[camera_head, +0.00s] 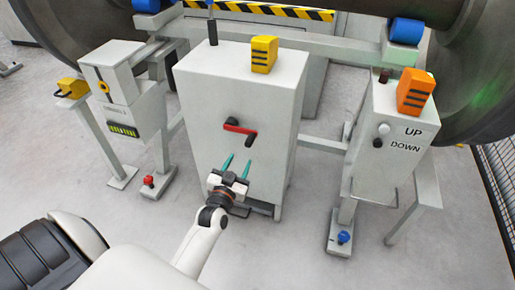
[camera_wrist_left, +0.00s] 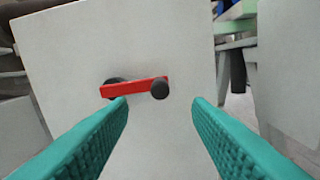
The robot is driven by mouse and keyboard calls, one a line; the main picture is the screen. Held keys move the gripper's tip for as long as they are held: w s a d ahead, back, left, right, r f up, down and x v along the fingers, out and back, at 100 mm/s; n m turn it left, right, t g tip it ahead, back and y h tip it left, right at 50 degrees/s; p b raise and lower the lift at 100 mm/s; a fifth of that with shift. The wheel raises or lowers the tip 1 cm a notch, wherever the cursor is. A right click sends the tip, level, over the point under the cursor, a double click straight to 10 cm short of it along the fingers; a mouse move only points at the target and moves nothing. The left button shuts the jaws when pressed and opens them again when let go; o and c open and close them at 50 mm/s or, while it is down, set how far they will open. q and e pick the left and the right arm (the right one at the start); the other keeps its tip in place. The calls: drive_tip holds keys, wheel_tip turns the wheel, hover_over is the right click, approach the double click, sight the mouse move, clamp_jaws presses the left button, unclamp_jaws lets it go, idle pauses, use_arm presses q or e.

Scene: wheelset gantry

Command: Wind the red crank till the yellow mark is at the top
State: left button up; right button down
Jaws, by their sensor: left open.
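The red crank (camera_head: 238,128) sits on the front face of a light grey cabinet (camera_head: 200,95). Its arm lies nearly level, with the black knob (camera_head: 250,139) at the right end. In the left wrist view the red crank (camera_wrist_left: 132,87) shows its knob (camera_wrist_left: 159,89) at the right and a dark hub partly hidden behind the left end. My left gripper (camera_head: 238,161) is open, in front of and below the crank in the head view. Its teal fingers (camera_wrist_left: 160,104) are apart and empty, with the knob between their tips in the picture. I cannot make out a yellow mark at the crank.
A yellow box (camera_head: 263,54) sits on the cabinet top. A post with UP and DOWN buttons (camera_head: 382,129) stands at right, and a grey unit (camera_head: 110,80) at left. Red (camera_head: 149,181) and blue (camera_head: 344,237) floor parts flank the cabinet. The floor in front is partly open.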

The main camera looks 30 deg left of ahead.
sight(247, 146)
use_arm(q)
drive_tip(key=b+x, duration=0.2)
drive_tip(key=x, duration=0.7)
drive_tip(key=shift+w+f, duration=0.1)
drive_tip(key=shift+w, duration=0.2)
drive_tip(key=shift+w+a, duration=0.25)
drive_tip(key=shift+w, duration=0.45)
use_arm(e)
drive_tip(key=w+v, duration=0.1)
drive_tip(key=v, duration=0.7)
drive_tip(key=shift+r, duration=0.2)
use_arm(q)
clamp_jaws()
use_arm(e)
drive_tip(key=shift+w, duration=0.1)
